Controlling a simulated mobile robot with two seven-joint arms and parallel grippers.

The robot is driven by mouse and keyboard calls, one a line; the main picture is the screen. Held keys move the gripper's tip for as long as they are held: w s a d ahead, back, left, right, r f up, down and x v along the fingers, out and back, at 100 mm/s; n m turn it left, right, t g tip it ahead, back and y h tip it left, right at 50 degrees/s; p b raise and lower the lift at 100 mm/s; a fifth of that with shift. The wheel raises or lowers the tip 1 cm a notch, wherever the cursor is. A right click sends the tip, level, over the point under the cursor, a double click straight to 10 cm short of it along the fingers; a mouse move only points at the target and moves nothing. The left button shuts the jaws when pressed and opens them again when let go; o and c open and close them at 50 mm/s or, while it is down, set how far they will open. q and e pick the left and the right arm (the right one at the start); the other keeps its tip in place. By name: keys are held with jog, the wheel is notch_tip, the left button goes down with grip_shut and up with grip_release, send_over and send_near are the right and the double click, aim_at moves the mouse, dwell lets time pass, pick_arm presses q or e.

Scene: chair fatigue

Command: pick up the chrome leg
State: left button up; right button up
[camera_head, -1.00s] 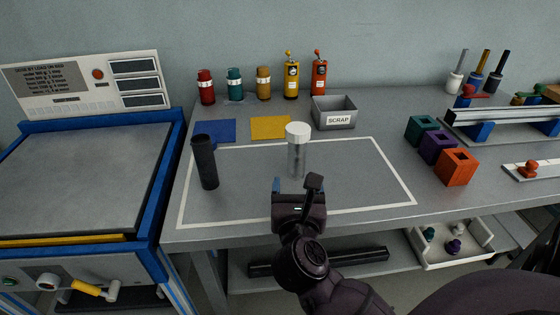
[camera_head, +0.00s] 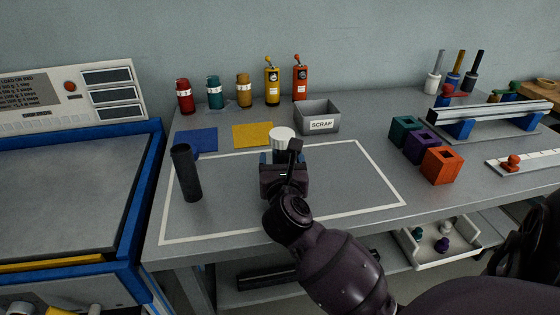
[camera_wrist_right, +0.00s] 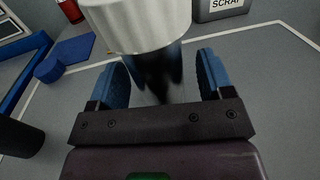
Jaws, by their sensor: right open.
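The chrome leg (camera_head: 282,135) stands upright inside the white outline on the bench, with a white cap on top. Its lower body is mostly hidden by my right gripper in the head view. In the right wrist view the leg's white cap (camera_wrist_right: 142,22) is close, and its shiny dark body runs down between the two blue finger pads. My right gripper (camera_head: 280,160) is open, with one finger on each side of the leg (camera_wrist_right: 163,80). I cannot tell whether either pad touches it. My left gripper is not in view.
A black cylinder (camera_head: 186,173) stands left of the leg. Behind are blue (camera_head: 196,141) and yellow (camera_head: 252,134) mats and a grey SCRAP bin (camera_head: 318,118). Coloured square blocks (camera_head: 441,164) stand to the right. The outlined area's right side is clear.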

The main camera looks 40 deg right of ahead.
jog(key=c, duration=1)
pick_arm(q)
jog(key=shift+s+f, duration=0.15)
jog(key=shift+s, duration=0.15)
pick_arm(e)
jog(key=shift+r, duration=0.1)
jog(key=shift+c, duration=0.8)
